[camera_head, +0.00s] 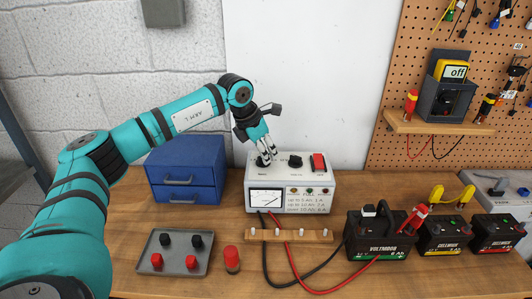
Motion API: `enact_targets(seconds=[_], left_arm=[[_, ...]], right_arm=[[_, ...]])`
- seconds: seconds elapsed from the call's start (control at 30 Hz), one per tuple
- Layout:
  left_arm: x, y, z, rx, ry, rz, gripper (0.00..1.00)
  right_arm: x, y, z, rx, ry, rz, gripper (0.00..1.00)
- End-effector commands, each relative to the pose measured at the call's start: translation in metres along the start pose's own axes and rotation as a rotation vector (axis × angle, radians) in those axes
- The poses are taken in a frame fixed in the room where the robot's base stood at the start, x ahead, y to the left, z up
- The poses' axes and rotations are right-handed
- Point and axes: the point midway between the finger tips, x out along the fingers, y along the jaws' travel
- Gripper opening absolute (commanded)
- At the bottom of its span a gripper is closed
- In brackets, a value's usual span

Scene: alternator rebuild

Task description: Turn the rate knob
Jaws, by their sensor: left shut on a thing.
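A white charger box (310,181) with an analog meter stands on the wooden bench in front of the white panel. Its top carries two black knobs and a red switch (319,162). The labels by the knobs are too small to read, so I cannot tell which is the rate knob. My left gripper (267,155) reaches down from above, shut on the left black knob (261,162) and partly hiding it. The middle black knob (295,161) is free. My right gripper is not in view.
A blue drawer box (183,160) stands left of the charger. A grey tray (156,240) with red and black caps lies in front. A wooden strip (262,235), red and black cables, and several batteries, including a large one (379,240), occupy the bench.

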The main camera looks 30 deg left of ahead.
Motion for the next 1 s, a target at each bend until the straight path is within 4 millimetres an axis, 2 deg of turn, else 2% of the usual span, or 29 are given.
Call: enact_targets(seconds=[1.0], left_arm=[[-0.002, 0.007, -0.001, -0.769, -0.006, 0.320, 0.00]], right_arm=[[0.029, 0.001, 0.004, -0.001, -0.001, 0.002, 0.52]])
